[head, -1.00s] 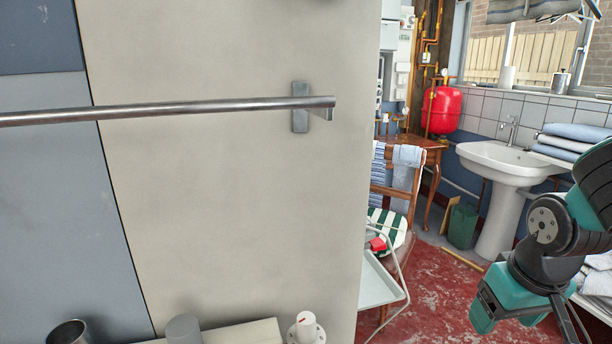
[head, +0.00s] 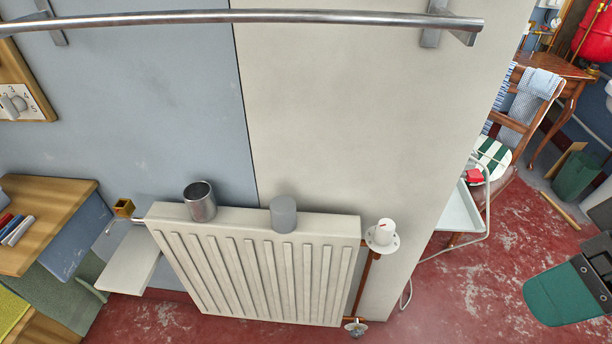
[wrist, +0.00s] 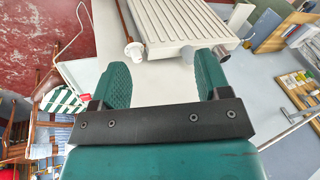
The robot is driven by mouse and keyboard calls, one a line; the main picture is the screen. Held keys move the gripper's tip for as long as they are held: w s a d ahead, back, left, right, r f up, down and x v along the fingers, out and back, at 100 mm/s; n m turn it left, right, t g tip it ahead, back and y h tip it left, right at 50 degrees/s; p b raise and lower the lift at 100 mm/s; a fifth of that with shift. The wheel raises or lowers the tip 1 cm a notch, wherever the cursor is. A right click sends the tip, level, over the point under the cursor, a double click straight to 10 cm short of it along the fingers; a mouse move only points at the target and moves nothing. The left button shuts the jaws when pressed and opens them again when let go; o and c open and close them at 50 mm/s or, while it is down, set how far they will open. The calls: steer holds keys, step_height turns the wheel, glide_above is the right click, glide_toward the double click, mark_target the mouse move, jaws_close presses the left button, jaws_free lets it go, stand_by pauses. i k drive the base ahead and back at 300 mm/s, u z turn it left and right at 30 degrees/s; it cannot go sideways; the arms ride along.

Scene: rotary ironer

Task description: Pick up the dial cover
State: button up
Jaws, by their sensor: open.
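A plain grey cap-like cylinder (head: 284,214), which looks like the dial cover, stands upright on the top edge of the white radiator (head: 262,224). A white dial knob (head: 383,234) with a red mark sits bare at the radiator's right end. In the wrist view, the grey cylinder (wrist: 188,54) shows beyond my fingers, and the white knob (wrist: 133,51) lies to its left. My gripper (wrist: 163,74) is open and empty, apart from all of these.
An open metal cup (head: 200,203) stands on the radiator left of the grey cylinder. A metal rail (head: 250,17) crosses the wall above. A white tray (head: 460,210) and a chair (head: 535,100) stand to the right. Red floor (head: 450,290) is clear in front.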

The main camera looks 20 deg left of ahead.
mark_target(282, 208)
steer(key=u, duration=0.55)
steer(key=k, duration=0.65)
steer(key=u, duration=1.45)
steer(key=i, duration=1.2)
steer(key=z, duration=0.15)
